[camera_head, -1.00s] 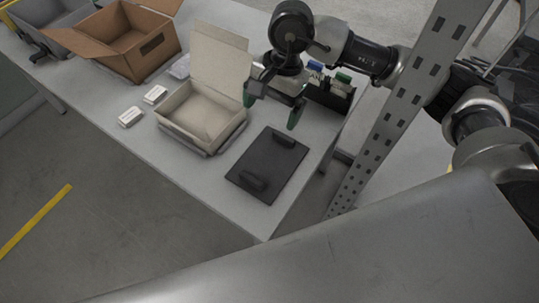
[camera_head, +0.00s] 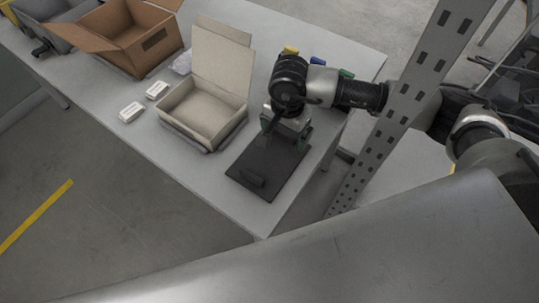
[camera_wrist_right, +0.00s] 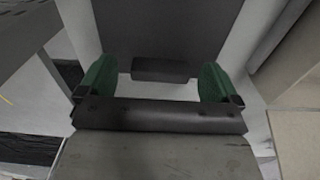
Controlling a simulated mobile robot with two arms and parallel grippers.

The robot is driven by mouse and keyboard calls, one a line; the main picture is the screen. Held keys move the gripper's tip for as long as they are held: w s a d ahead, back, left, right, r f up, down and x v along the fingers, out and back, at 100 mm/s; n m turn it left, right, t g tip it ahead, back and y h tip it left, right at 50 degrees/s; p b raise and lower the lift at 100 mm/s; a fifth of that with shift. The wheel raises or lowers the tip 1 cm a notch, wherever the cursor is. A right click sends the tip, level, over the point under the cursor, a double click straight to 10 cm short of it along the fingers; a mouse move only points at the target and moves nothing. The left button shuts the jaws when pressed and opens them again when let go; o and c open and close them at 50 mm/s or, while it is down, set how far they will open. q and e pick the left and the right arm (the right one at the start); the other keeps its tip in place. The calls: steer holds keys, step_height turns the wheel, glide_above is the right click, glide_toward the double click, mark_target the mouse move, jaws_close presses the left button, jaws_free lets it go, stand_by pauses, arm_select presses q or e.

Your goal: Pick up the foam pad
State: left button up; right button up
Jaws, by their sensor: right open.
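A dark flat pad (camera_head: 243,165) lies on the table, with a raised dark block (camera_head: 252,179) at its near end. I take this pad to be the foam pad; the pictures do not settle it. My right gripper (camera_head: 287,136) is over its far end and hides the block there. In the right wrist view the open green fingertips (camera_wrist_right: 157,82) stand apart, with a dark block (camera_wrist_right: 160,69) and the dark pad (camera_wrist_right: 165,28) showing between and beyond them. Contact cannot be told. My left gripper is not in view.
An open cream box (camera_head: 170,121) stands left of the pad, its lid raised. Two small white boxes (camera_head: 131,112) (camera_head: 157,90) and a brown carton (camera_head: 130,45) are further left. A metal upright (camera_head: 400,110) stands right of the table. Bare table lies nearest the pad's front corner.

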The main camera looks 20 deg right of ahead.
steer(key=shift+f, duration=0.45)
steer(key=shift+c, duration=0.2)
steer(key=c, duration=0.9)
steer(key=shift+c, duration=0.2)
steer(key=shift+r, duration=0.2)
